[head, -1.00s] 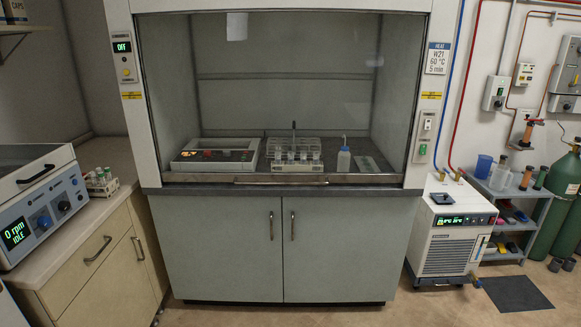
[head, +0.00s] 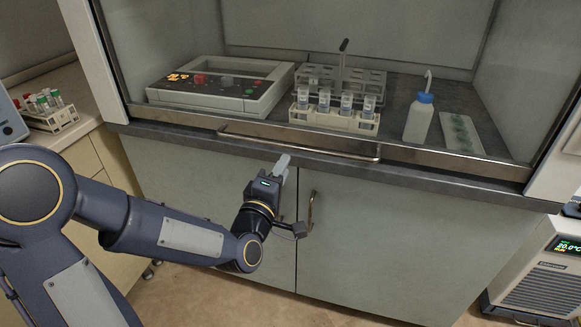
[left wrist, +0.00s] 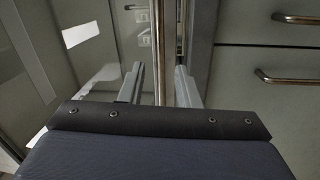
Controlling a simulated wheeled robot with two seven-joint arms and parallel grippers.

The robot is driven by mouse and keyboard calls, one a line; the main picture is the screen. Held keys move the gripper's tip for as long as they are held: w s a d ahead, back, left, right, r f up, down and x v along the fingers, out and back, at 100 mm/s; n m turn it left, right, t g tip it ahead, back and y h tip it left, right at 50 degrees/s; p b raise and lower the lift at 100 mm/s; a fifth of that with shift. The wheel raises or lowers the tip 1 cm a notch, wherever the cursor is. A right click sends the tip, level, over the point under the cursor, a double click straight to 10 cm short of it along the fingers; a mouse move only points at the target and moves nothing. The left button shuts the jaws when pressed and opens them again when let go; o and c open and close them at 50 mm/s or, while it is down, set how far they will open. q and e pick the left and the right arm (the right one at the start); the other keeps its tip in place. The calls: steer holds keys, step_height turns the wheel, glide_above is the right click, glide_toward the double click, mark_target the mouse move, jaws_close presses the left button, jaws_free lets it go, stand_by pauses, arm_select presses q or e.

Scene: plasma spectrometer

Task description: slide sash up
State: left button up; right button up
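The fume hood sash is down, its metal bottom rail (head: 440,156) at the front edge of the worktop. A long bar handle (head: 345,155) runs along the rail. My left gripper (head: 283,163) is just in front of the rail, its fingertips near the middle of the handle. In the left wrist view its two fingers (left wrist: 160,80) stand apart, with metallic rail or handle strips (left wrist: 168,45) seen between and beyond them. Whether they touch the handle I cannot tell. My right gripper is not in view.
Behind the glass stand a hotplate-like device (head: 220,88), a tube rack (head: 335,118), a wash bottle (head: 419,118) and a tray (head: 460,133). Below are cabinet doors (head: 400,240) with an upright handle (head: 310,208). A chiller (head: 540,270) stands at the right.

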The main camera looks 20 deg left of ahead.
mark_target(291, 148)
arm_select(q)
steer(key=w, duration=0.3)
steer(key=w+n, duration=0.1)
steer(key=w, duration=0.2)
steer(key=w+n+t, duration=0.1)
steer(key=w, duration=0.1)
steer(key=shift+w+r+y+p, duration=0.3)
steer(key=shift+w+r+y, duration=0.1)
steer(key=shift+c, duration=0.3)
jaws_close()
